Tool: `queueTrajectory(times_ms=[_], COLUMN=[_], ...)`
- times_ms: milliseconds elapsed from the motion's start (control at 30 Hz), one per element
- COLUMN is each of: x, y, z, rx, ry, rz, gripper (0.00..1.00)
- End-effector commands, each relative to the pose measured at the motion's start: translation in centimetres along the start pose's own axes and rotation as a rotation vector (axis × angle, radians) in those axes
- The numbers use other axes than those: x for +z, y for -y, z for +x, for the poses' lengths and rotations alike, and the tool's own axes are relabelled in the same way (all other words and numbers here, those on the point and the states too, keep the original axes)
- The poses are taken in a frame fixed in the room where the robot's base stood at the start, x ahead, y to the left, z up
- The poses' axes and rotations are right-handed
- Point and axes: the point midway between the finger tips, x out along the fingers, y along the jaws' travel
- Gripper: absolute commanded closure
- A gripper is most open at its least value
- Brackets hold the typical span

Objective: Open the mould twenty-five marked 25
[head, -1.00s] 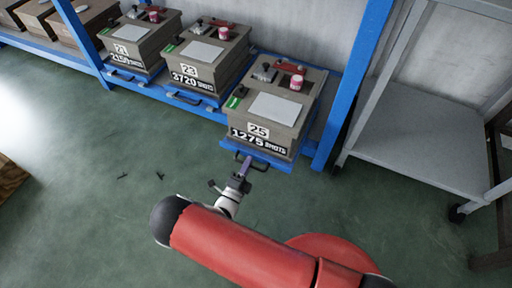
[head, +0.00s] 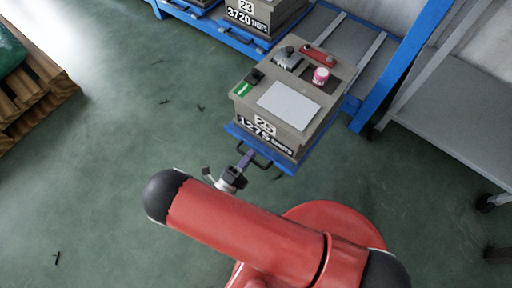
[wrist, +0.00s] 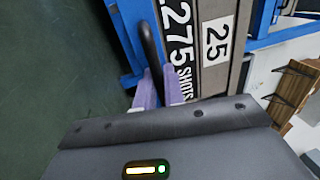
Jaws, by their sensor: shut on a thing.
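The mould marked 25 (head: 301,124) is a grey-brown block with "1275 SHOTS" on its front. It sits on a blue sliding tray (head: 285,165) pulled out from the rack. A white sheet, a pink-and-white pot and small parts lie on its top. A black handle (head: 262,160) is on the tray's front edge. My gripper (head: 246,159) is shut on this handle. In the wrist view the purple fingers (wrist: 158,88) close around the black handle (wrist: 149,45), beside the mould's marked front (wrist: 205,45). The mould's far side is hidden.
The blue rack (head: 385,65) stands behind, with the mould marked 23 (head: 262,14) at the upper left. A grey wheeled cart (head: 450,110) is at the right. A wooden pallet (head: 35,80) is at the far left. Green floor at left is mostly clear.

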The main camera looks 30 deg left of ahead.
Motion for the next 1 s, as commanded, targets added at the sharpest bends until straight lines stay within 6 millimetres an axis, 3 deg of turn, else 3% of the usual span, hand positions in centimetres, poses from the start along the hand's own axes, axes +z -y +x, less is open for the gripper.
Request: queueTrajectory(times_ms=[200,567,600,700,1000], x=[0.04,0.06,0.07,0.06,0.0], y=[0.12,0.15,0.14,0.15,0.17], z=[-1.12,-1.21,-1.21,-1.19,-1.15], rx=[0.003,0.003,0.003,0.003,0.001], ry=[0.001,0.001,0.001,0.001,0.0], rz=[0.001,0.001,0.002,0.001,0.001], gripper=[1.0,1.0,0.87,0.74,0.74])
